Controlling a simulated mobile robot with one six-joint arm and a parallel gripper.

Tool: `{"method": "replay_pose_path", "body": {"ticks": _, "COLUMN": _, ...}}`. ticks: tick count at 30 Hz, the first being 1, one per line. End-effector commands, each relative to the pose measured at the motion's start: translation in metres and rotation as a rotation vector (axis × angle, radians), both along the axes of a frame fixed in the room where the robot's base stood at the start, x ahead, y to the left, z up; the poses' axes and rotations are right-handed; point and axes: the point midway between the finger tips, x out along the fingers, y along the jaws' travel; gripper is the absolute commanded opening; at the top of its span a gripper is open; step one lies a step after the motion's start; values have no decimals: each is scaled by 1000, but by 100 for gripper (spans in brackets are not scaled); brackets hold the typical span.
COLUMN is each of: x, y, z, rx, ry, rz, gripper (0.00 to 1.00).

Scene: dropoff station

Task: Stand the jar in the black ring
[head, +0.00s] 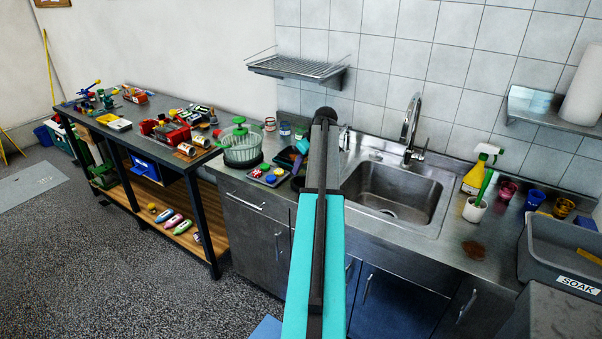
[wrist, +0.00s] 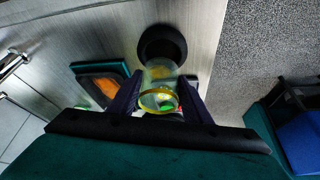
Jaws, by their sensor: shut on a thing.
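In the wrist view, a clear jar (wrist: 160,76) with a yellow rim sits between the two dark fingers of my gripper (wrist: 153,97), which is shut on it. Something green shows through or behind its mouth. The black ring (wrist: 162,34) lies on the grey counter, just beyond the jar in the picture. The jar overlaps the ring's near edge; I cannot tell the height between them. In the head view my arm's dark end hides the jar and gripper, and I cannot pick out the ring clearly.
A teal tray with an orange thing (wrist: 98,85) lies left of the jar in the wrist view. In the head view, a green-lidded spinner (head: 241,146) and a tray of coloured pieces (head: 270,185) stand left of my arm. The sink (head: 393,194) is right of it.

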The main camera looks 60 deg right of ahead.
Motion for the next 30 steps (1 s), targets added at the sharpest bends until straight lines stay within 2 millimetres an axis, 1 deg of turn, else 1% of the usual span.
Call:
{"method": "replay_pose_path", "body": {"ticks": 7, "x": 0, "y": 1, "z": -19, "rx": 2, "ry": 0, "rz": 1, "gripper": 25}}
{"method": "replay_pose_path", "body": {"ticks": 12, "x": 0, "y": 1, "z": -28, "rx": 0, "ry": 0, "rz": 1, "gripper": 25}}
{"method": "replay_pose_path", "body": {"ticks": 21, "x": 0, "y": 0, "z": -30, "rx": -1, "ry": -1, "rz": 1, "gripper": 25}}
{"method": "replay_pose_path", "body": {"ticks": 30, "x": 0, "y": 0, "z": -36, "rx": 0, "ry": 0, "rz": 1, "gripper": 25}}
